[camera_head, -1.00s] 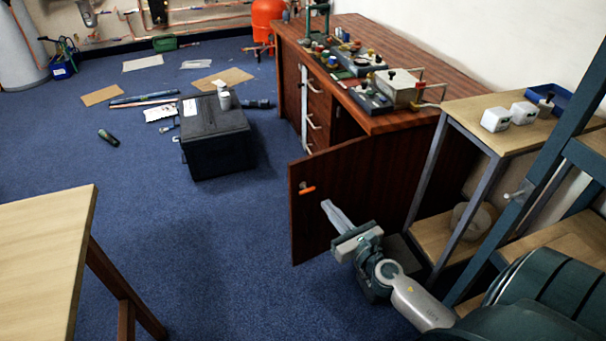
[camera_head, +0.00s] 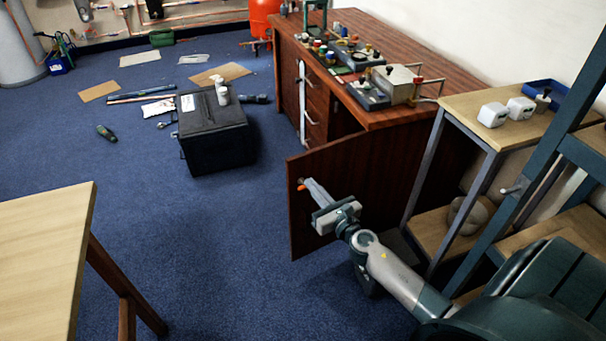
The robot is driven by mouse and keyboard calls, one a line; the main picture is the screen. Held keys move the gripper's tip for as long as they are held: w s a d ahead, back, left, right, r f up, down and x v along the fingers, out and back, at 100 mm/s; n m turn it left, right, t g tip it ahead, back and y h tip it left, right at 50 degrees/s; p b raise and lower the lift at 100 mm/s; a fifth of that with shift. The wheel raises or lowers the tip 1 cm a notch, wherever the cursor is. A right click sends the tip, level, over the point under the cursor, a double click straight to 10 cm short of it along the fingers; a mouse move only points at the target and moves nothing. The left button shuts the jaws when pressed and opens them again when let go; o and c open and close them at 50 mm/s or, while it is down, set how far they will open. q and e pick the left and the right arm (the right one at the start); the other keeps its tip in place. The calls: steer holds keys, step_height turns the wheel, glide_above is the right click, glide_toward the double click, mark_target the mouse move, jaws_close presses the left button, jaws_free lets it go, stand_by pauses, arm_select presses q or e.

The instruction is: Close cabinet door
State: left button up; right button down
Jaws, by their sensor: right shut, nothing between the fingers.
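The dark brown cabinet door (camera_head: 345,235) stands wide open, swung out from the right end of the wooden cabinet (camera_head: 375,119). A small orange handle (camera_head: 301,187) sits near its upper left edge. My right gripper (camera_head: 308,183) is shut and empty, with its fingertips close beside the orange handle, in front of the door face. I cannot tell whether they touch. The gripper and arm hide part of the door. My left gripper is out of view.
A black box (camera_head: 215,138) stands on the blue carpet left of the door. A metal-framed shelf (camera_head: 470,165) stands close at the right of the door. A light wooden table (camera_head: 45,230) is at the left front. The carpet between is clear.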

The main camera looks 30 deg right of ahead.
mark_target(297, 168)
steer(key=w, duration=0.5)
steer(key=shift+d, duration=0.15)
steer(key=shift+w, duration=0.55)
